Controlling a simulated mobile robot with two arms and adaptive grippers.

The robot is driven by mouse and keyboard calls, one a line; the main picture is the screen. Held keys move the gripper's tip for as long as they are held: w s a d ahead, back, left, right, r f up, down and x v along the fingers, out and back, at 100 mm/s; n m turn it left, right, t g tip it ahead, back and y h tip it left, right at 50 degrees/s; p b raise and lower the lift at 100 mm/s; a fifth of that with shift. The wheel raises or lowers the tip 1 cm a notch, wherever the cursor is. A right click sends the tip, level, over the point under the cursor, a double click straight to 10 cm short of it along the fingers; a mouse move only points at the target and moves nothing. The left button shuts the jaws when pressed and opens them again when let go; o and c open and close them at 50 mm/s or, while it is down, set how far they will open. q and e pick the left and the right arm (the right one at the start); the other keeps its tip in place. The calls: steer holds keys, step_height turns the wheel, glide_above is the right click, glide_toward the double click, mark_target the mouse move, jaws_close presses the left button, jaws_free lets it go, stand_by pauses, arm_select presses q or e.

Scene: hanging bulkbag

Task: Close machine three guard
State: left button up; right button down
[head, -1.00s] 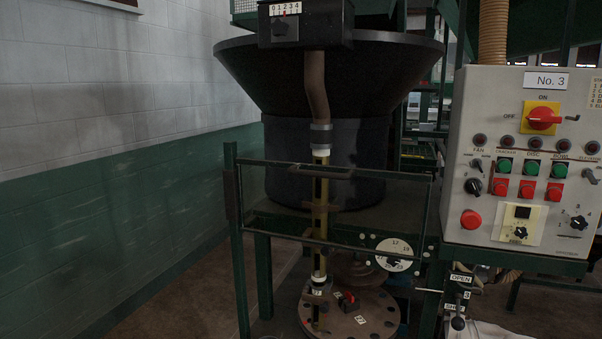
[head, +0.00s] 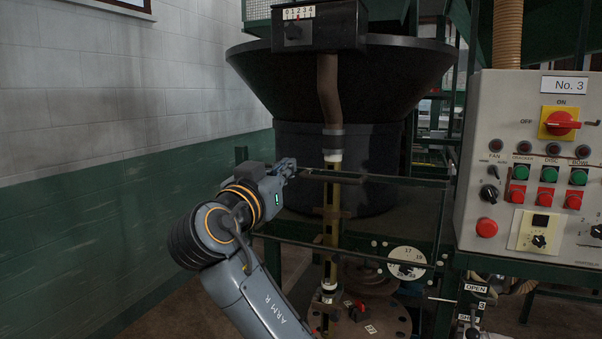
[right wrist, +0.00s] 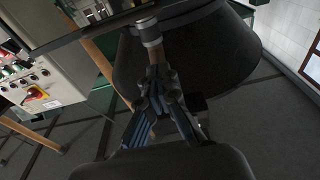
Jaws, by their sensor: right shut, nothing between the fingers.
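The machine three guard is a dark, thin barred frame (head: 385,180) across the front of the machine in the head view. Its top bar runs from near my gripper to a post at the right, and a lower bar (head: 345,251) crosses below. My right gripper (head: 290,168) is shut and empty. It overlaps the left end of the top bar; I cannot tell whether it touches. My arm hides the guard's left side. In the right wrist view, my shut fingers (right wrist: 162,80) are in front of the dark hopper. My left gripper is not in view.
The dark hopper (head: 340,85) and its pipe (head: 328,95) stand behind the guard. The No. 3 control panel (head: 475,130) stands at the right. A round plate (head: 385,318) and a numbered dial (head: 406,262) are low down. A wall (head: 90,190) bounds the left.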

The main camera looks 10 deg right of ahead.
steer(key=r+p+x, duration=0.1)
steer(key=p+x, duration=0.4)
steer(key=x, duration=0.6)
steer(key=f, duration=0.1)
steer(key=s+f+p, duration=0.1)
steer(key=f, duration=0.1)
steer(key=a+f, duration=0.1)
steer(key=f, duration=0.1)
steer(key=shift+s, duration=0.2)
steer(key=shift+f, duration=0.1)
steer(key=b, duration=1.9)
glide_toward(312, 242)
steer(key=x, duration=0.4)
steer(key=shift+w, duration=0.1)
